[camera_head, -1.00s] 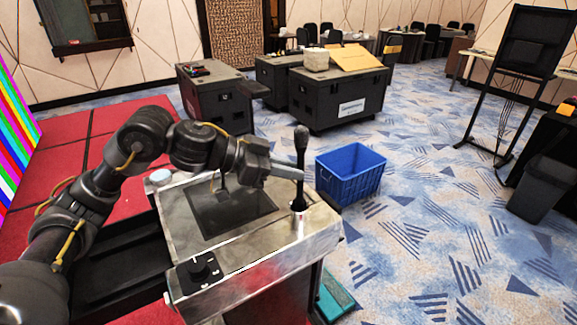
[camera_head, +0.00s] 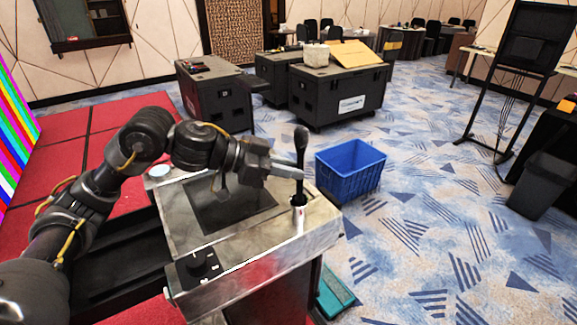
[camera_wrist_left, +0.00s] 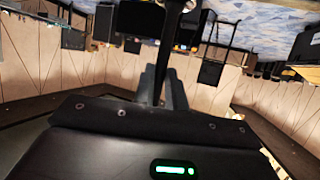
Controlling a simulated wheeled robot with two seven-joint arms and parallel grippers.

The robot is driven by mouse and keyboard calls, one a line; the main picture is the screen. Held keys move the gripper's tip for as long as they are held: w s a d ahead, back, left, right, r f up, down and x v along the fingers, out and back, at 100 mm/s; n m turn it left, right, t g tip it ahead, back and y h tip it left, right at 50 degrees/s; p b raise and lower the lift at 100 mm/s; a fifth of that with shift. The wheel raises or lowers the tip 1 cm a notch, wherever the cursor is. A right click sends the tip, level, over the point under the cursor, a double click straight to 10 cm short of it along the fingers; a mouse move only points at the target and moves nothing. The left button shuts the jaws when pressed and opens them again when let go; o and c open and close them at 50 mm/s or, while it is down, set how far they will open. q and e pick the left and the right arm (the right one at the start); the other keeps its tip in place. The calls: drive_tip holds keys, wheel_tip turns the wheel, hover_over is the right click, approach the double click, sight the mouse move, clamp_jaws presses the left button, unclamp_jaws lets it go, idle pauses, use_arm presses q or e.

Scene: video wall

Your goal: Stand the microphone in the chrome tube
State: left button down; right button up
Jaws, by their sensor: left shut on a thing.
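The black microphone (camera_head: 301,148) stands upright, its head up, at the right side of the metal-topped cart (camera_head: 250,255). Its lower end is in the mouth of the chrome tube (camera_head: 298,216), which stands on the cart top; how deep it sits I cannot tell. My left gripper (camera_head: 297,172) is shut on the microphone's dark shaft, just below the head. In the left wrist view the fingers (camera_wrist_left: 162,88) close around the dark microphone shaft (camera_wrist_left: 171,45). My right gripper is not in view.
On the cart are a dark inset panel (camera_head: 225,205), a black knob box (camera_head: 200,268) and a pale round disc (camera_head: 159,171). A blue crate (camera_head: 350,180) stands on the carpet beyond. Black cases (camera_head: 340,105) stand farther back.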

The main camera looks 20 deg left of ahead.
use_arm(q)
drive_tip(key=shift+f, duration=0.7)
drive_tip(key=c, duration=1.4)
unclamp_jaws()
drive_tip(key=shift+o, duration=0.2)
drive_tip(key=b+v, duration=0.2)
drive_tip(key=v, duration=0.9)
drive_tip(key=shift+b, duration=0.4)
drive_tip(key=shift+d, duration=0.1)
